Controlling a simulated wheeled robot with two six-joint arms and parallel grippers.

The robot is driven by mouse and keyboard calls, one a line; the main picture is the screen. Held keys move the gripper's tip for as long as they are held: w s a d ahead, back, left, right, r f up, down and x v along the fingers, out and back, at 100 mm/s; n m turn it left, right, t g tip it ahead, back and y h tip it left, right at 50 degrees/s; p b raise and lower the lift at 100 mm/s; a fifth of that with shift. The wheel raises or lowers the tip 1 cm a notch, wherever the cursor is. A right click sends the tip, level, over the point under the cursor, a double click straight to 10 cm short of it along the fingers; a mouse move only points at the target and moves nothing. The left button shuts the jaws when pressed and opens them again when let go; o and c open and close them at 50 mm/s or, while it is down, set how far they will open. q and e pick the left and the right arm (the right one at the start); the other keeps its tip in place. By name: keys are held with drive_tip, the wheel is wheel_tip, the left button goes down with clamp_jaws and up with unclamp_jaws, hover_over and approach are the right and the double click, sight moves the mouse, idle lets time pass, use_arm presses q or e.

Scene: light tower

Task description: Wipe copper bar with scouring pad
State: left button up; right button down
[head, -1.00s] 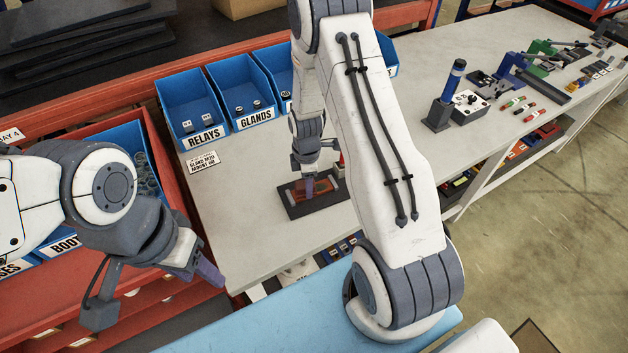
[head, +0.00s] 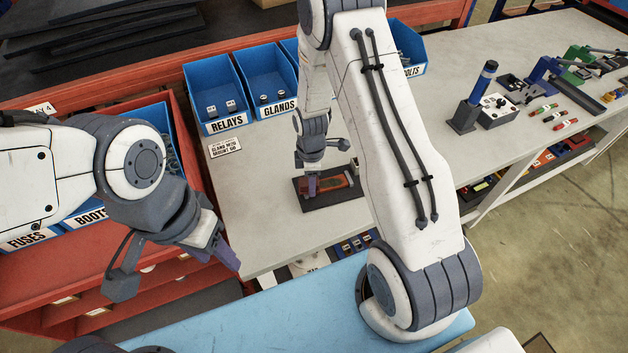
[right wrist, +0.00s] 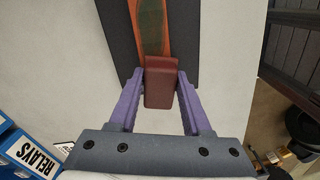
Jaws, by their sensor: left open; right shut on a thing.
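The copper bar (head: 337,182) lies on a dark block (head: 345,199) on the bench. In the right wrist view the bar (right wrist: 151,28) has bright orange edges and a dull greenish-brown middle strip. My right gripper (head: 311,191) is shut on the dark red scouring pad (right wrist: 161,86), at the bar's left end in the head view. The pad covers the bar's near end in the wrist view; whether it touches cannot be told. My left gripper (head: 231,262) is open and empty, in front of the red drawers left of the bench.
Blue bins of relays (head: 215,95) and glands (head: 272,85) stand behind the block, with a small label card (head: 225,147) before them. A dark blue-topped cylinder (head: 474,97) and a switch box (head: 497,110) stand at right. Bench around the block is mostly clear.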

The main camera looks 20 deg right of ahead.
drive_tip(key=shift+s+a+r+p, duration=0.1)
drive_tip(key=shift+s+r+p, duration=0.05)
drive_tip(key=shift+r+p, duration=2.5)
drive_tip(key=shift+r, duration=0.25)
drive_tip(key=shift+r+p, duration=0.95)
drive_tip(key=shift+r, duration=0.6)
drive_tip(key=shift+f, duration=0.15)
